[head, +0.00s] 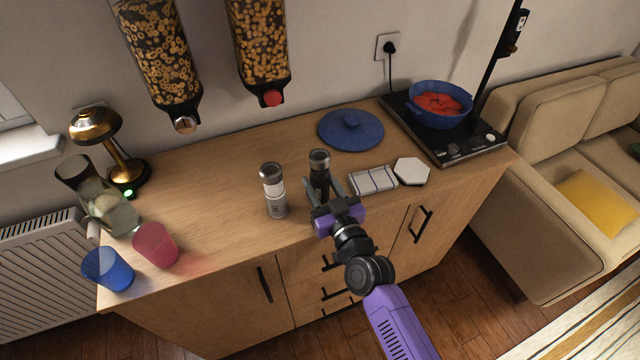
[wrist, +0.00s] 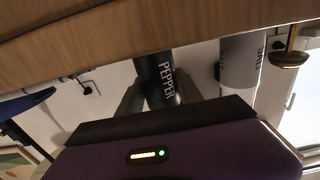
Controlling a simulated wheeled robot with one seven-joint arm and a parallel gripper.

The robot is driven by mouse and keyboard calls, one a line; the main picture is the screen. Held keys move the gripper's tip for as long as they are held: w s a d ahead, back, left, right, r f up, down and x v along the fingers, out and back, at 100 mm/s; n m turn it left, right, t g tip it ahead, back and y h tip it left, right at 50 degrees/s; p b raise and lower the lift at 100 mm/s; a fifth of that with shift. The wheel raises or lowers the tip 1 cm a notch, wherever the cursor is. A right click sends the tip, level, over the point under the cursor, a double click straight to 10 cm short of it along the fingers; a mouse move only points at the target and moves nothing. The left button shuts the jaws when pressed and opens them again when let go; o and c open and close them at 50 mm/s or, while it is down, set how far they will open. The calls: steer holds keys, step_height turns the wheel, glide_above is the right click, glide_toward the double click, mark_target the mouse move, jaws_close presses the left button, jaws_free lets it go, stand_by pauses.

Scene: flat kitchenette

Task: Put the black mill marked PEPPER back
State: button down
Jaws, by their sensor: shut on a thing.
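My gripper (head: 324,190) reaches in from the front and is shut on the mill's body. Its lower part is hidden by my gripper in the head view, so I cannot tell whether its base touches the counter. A grey and white mill (head: 274,190) stands just left of it, apart; its lettering in the wrist view (wrist: 241,62) appears to read SALT.
A white striped tile (head: 373,180) and a white hexagonal coaster (head: 412,171) lie right of my gripper. A blue lid (head: 350,130) lies behind. A blue pot (head: 440,121) sits on the hob (head: 452,151). Cups and a lamp (head: 122,168) stand left. Cereal dispensers (head: 262,50) hang above.

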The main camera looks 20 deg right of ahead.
steer(key=shift+f, duration=0.15)
steer(key=c, duration=0.8)
jaws_free()
steer(key=shift+s, duration=0.15)
steer(key=s+b, duration=0.2)
steer(key=s, duration=0.9)
steer(key=shift+s+r, duration=0.2)
steer(key=shift+s, duration=0.15)
steer(key=shift+s, duration=0.1)
steer(key=s+r+g, duration=0.1)
steer(key=s+r, duration=0.1)
steer(key=s, duration=1.3)
steer(key=s+r+g, duration=0.2)
steer(key=s+r, duration=0.1)
steer(key=s, duration=1.3)
steer(key=shift+s, duration=0.25)
